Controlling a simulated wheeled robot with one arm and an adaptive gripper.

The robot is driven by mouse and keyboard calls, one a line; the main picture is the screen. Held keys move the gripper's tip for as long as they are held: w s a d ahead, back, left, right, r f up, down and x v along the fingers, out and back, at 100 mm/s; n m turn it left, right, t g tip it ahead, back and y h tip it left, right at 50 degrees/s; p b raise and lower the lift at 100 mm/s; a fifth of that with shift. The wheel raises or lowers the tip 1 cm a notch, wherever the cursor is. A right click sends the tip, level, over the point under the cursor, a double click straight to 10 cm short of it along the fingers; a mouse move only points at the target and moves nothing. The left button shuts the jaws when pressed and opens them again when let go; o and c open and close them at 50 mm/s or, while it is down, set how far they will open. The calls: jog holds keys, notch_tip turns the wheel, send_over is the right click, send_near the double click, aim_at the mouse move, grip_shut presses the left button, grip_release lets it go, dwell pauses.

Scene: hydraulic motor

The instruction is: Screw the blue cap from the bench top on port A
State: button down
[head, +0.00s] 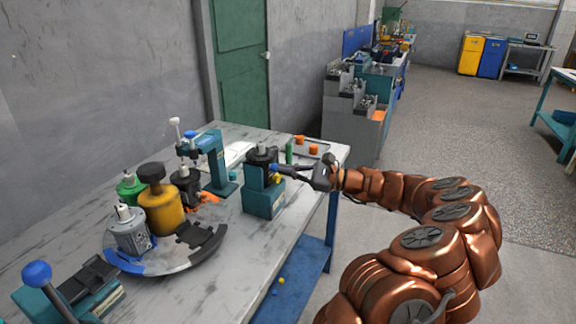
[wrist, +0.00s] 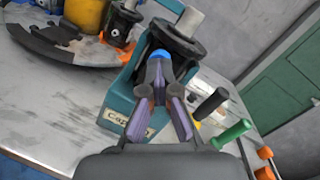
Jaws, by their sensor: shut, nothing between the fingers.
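A dark motor with a pale shaft (head: 264,155) stands in a teal fixture (head: 262,201) near the right end of the bench. The wrist view shows the motor's black flange (wrist: 183,38) and a partly hidden label starting "Cap" on the fixture (wrist: 116,97). A blue cap (wrist: 160,54) is at the motor's side, just beyond my fingertips; blue also shows there in the head view (head: 277,168). My gripper (head: 284,170) reaches in from the right, shut and empty. Its fingers hide part of the cap and port, so I cannot tell how far the cap is seated.
A curved dark tray (head: 180,262) with motors and a yellow cylinder (head: 163,212) is at left. A teal press (head: 215,160) stands behind the fixture. The front bench strip (head: 245,245) is clear.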

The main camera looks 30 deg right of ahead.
jog(key=shift+r+m+p, duration=0.15)
jog(key=shift+m+p, duration=0.75)
jog(key=shift+p, duration=0.25)
jog(key=shift+a+m+t+p, duration=0.1)
jog(key=shift+m+t+p, duration=0.3)
jog(key=shift+p, duration=0.05)
jog(key=c, duration=1.8)
grip_release()
jog(key=shift+c, duration=0.2)
jog(key=o, duration=0.6)
jog(key=shift+f, duration=0.2)
jog(key=shift+a, duration=0.1)
jog(key=shift+s+a+r, duration=0.15)
jog(key=shift+a, duration=0.05)
jog(key=n+g+b, duration=0.1)
jog(key=n+b, duration=0.3)
jog(key=b, duration=0.2)
jog(key=shift+n, duration=0.4)
